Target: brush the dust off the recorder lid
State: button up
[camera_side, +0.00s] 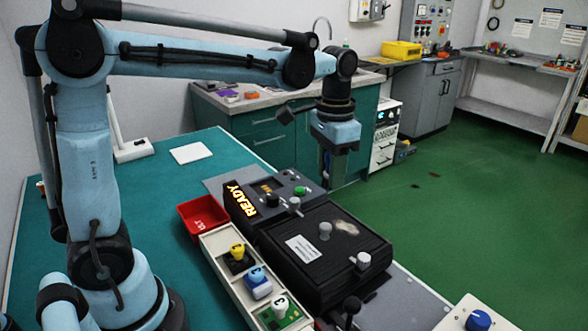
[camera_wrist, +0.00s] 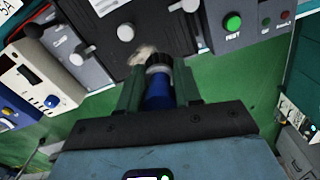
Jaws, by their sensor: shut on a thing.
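The recorder lid (camera_side: 290,268) is a flat black cover with a white label and a pale knob. A beige dust patch (camera_side: 345,228) lies on it near its far right part; the dust also shows in the wrist view (camera_wrist: 143,55). The brush is hardly visible there.
A grey control box (camera_side: 268,190) with a lit READY sign and a green button adjoins the lid. A red bin (camera_side: 203,216) and a pale tray (camera_side: 224,259) with yellow, blue and white-topped parts stand left of it. A dark knobbed lever (camera_side: 351,306) stands in front.

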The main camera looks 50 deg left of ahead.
jog(key=shift+w+f, duration=0.4)
jog(key=shift+w, duration=0.05)
send_over(330, 216)
jog(key=shift+d+f, duration=0.1)
jog(key=shift+f, duration=3.6)
jog(key=shift+d, duration=3.8)
jog(key=shift+a, duration=3.9)
jog(key=shift+s+d+r, duration=0.1)
jog(key=shift+r, duration=3.85)
jog(key=shift+f, duration=0.1)
